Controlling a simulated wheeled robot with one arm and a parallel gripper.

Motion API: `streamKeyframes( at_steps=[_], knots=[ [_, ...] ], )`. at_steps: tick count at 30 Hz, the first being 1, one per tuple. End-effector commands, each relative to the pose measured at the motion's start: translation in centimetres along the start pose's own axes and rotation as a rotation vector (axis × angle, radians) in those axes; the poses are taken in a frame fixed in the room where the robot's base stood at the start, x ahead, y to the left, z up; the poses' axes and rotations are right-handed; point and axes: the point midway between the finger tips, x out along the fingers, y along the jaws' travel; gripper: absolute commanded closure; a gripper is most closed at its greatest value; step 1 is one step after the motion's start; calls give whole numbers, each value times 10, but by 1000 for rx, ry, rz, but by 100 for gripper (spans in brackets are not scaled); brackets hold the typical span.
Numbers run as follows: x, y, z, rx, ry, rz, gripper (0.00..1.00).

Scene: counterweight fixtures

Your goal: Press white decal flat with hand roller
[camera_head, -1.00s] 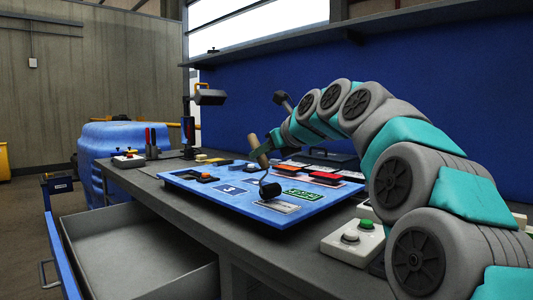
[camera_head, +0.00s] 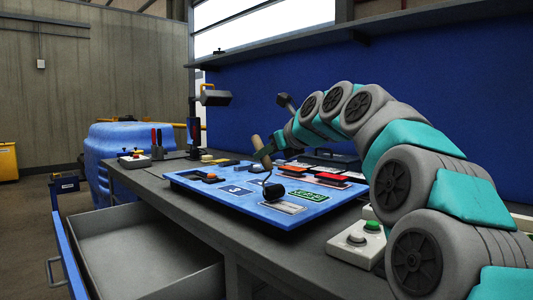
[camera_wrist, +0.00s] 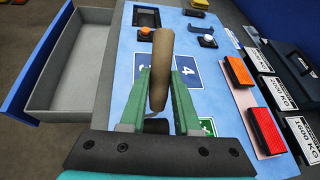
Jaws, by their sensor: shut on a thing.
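The hand roller has a tan wooden handle (camera_head: 260,149) and a black roller head (camera_head: 272,190). My gripper (camera_head: 268,150) is shut on the handle, which tilts up between the green fingers in the wrist view (camera_wrist: 160,70). The pale decal (camera_head: 284,207), a whitish-grey printed plate, lies near the front edge of the blue board (camera_head: 215,196). The roller head is at the decal's far left end in the head view; I cannot tell whether it touches.
Blue decals with numerals, a green decal (camera_head: 308,195) and orange-red blocks (camera_head: 326,177) are on the board. A button box (camera_head: 357,240) stands at the bench's front right. An open drawer (camera_head: 150,250) juts out at the left. A dark case (camera_head: 328,158) lies behind.

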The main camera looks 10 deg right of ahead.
Motion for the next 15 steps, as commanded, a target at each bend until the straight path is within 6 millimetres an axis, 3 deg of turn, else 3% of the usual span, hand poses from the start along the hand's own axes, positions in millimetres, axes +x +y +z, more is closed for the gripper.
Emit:
streamKeyframes(
  at_steps=[15],
  knots=[
    [2,0,-4,0,-2,-1,100]
  ],
)
